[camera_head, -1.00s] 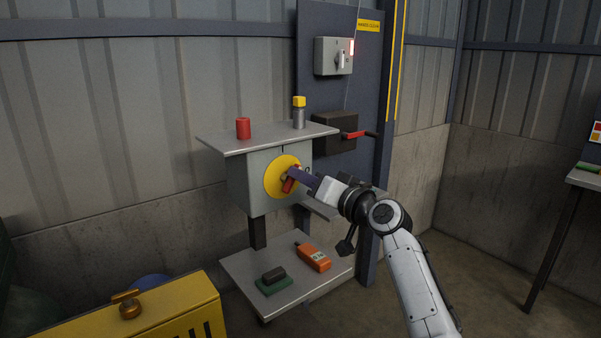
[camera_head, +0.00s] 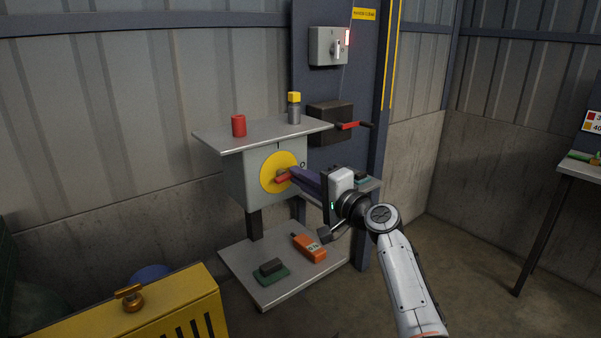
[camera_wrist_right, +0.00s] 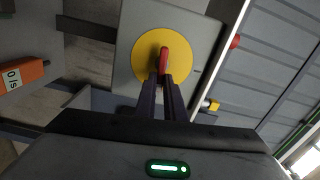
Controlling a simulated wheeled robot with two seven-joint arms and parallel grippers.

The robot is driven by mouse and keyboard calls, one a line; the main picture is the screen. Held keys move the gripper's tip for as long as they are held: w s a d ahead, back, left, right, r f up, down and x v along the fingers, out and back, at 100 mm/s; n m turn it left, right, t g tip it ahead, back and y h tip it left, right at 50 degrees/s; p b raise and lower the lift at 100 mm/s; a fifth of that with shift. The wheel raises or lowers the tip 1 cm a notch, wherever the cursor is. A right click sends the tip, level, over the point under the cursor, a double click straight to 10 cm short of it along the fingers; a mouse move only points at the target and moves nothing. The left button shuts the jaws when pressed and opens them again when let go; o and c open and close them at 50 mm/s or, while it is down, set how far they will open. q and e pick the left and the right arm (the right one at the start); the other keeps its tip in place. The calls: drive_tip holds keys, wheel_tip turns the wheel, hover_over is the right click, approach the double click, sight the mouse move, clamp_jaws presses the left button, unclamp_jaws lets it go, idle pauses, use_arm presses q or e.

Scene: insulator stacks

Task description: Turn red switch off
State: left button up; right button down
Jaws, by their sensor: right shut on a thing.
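The red switch (camera_head: 283,178) is a red handle on a round yellow plate (camera_head: 269,171), on the front of a grey box under a metal shelf. In the head view the handle lies close to level. My right gripper (camera_head: 290,175) reaches in from the right and is shut on the handle. In the right wrist view the red handle (camera_wrist_right: 164,62) stands out between the tips of the two dark fingers (camera_wrist_right: 162,84), in front of the yellow plate (camera_wrist_right: 185,45). The fingers hide part of the handle. My left gripper is not in view.
On the shelf (camera_head: 215,135) above stand a red cylinder (camera_head: 239,126) and a yellow-capped post (camera_head: 294,108). A black box (camera_head: 328,122) with a red lever is behind. An orange device (camera_head: 308,248) lies on the lower shelf. A yellow cabinet (camera_head: 170,310) stands at front left.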

drive_tip(key=shift+f+m, duration=0.15)
drive_tip(key=shift+m, duration=0.45)
drive_tip(key=shift+f, duration=0.1)
drive_tip(key=c, duration=1.8)
unclamp_jaws()
drive_tip(key=shift+c, duration=0.2)
drive_tip(key=v, duration=1)
drive_tip(key=shift+s, duration=0.15)
